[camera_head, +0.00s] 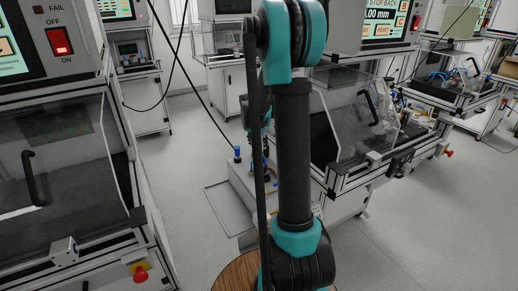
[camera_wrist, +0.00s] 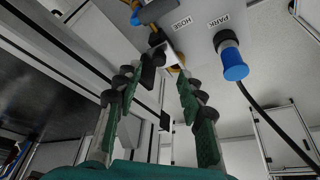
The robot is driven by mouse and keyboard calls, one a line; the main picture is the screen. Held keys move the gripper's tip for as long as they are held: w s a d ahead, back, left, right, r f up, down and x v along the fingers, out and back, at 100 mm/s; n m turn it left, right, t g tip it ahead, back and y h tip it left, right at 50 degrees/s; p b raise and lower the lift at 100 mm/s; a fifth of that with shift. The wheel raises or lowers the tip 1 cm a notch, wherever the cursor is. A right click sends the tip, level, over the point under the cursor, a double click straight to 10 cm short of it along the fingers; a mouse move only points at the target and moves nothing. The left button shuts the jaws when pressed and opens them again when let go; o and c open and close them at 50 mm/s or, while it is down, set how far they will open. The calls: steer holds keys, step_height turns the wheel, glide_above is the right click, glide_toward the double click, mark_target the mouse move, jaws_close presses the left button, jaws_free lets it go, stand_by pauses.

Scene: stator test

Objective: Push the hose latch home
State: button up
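In the wrist view, my gripper (camera_wrist: 168,72) has its two green-padded fingers apart, with a gap between the tips. No held thing shows between them. The tips point up toward a pale panel with a HOSE label (camera_wrist: 183,23). A blue and orange hose fitting (camera_wrist: 150,11) shows at the top edge, just left of that label and beyond the fingertips. A small dark part lies by the left fingertip; I cannot tell whether it is the latch or whether it is touched. In the head view, my arm hides the gripper and most of the fixture.
A blue plug (camera_wrist: 232,62) with a black cable sits by the PARK label (camera_wrist: 222,20), right of my fingers. In the head view, a pale box (camera_head: 240,190) with blue-topped fittings stands behind my arm. Guarded benches flank it left and right; grey floor (camera_head: 400,230) is clear at right.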

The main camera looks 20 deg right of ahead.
steer(key=v, duration=0.7)
steer(key=shift+r, duration=0.2)
steer(key=shift+s, duration=0.1)
steer(key=s+a+f+n+y, duration=0.1)
steer(key=s+a+f+n, duration=0.1)
steer(key=s, duration=0.8)
steer(key=s+a+f+n, duration=0.2)
steer(key=s+a+f, duration=0.2)
steer(key=s, duration=0.6)
steer(key=s+a+f+n+y, duration=0.1)
steer(key=s+a+f+n, duration=0.1)
steer(key=s, duration=0.8)
steer(key=shift+a+f+n+y, duration=0.3)
steer(key=shift+a+f+n, duration=0.1)
steer(key=shift+a+f, duration=0.25)
